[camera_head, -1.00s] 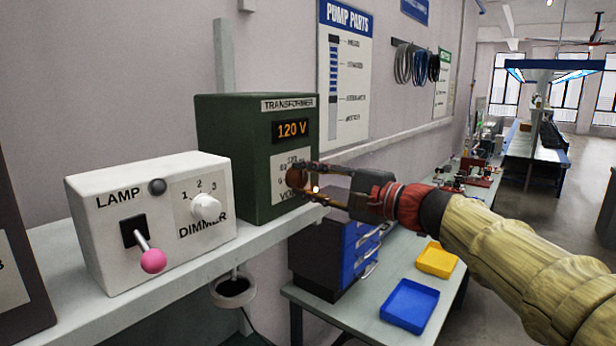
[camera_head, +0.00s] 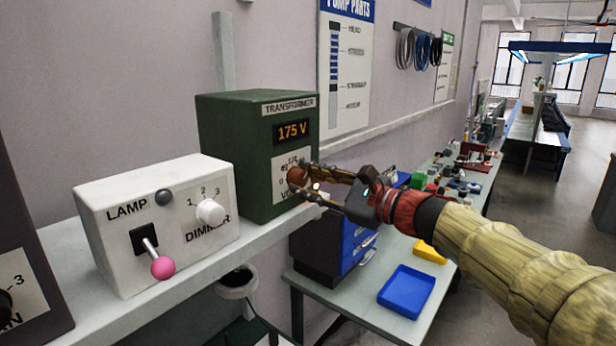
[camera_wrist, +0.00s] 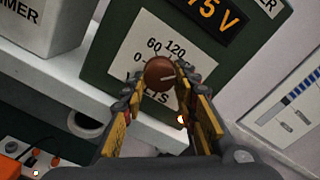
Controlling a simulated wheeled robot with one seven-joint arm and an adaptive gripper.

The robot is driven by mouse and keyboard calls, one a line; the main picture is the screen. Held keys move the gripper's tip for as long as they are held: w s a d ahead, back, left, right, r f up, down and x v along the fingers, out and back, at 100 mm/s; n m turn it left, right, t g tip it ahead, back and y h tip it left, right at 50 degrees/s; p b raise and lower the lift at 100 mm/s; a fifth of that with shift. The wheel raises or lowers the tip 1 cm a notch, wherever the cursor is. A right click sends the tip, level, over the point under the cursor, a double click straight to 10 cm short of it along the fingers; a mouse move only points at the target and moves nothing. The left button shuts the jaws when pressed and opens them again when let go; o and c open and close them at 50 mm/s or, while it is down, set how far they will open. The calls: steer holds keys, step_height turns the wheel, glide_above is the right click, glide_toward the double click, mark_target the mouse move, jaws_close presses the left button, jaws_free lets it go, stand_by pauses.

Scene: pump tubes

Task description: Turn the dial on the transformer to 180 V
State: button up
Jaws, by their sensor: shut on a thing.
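The transformer (camera_head: 236,152) is a dark green box on the shelf. Its orange display (camera_head: 292,131) reads 175 V. The brown round dial (camera_head: 297,175) sits on the white scale plate below the display. My gripper (camera_head: 306,180) is at the front of the transformer with its fingers on either side of the dial, shut on it. In the wrist view the dial (camera_wrist: 160,72) shows between the fingertips, with a pale pointer line towards the right. The marks 0, 60 and 120 show around it; the rest of the scale is hidden by my fingers.
A white lamp box (camera_head: 124,250) with a pink-tipped lever (camera_head: 162,267) and a dimmer knob (camera_head: 210,212) stands left of the transformer on the shelf (camera_head: 220,260). Below right, a workbench holds blue drawers (camera_head: 356,240) and a blue tray (camera_head: 407,290).

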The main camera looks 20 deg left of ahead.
steer(key=shift+f+m, duration=0.15)
steer(key=shift+m, duration=0.15)
steer(key=o, duration=1.1)
steer(key=shift+o, duration=0.3)
steer(key=shift+d, duration=0.1)
steer(key=v, duration=1.1)
steer(key=shift+s+d, duration=0.2)
steer(key=shift+d, duration=0.15)
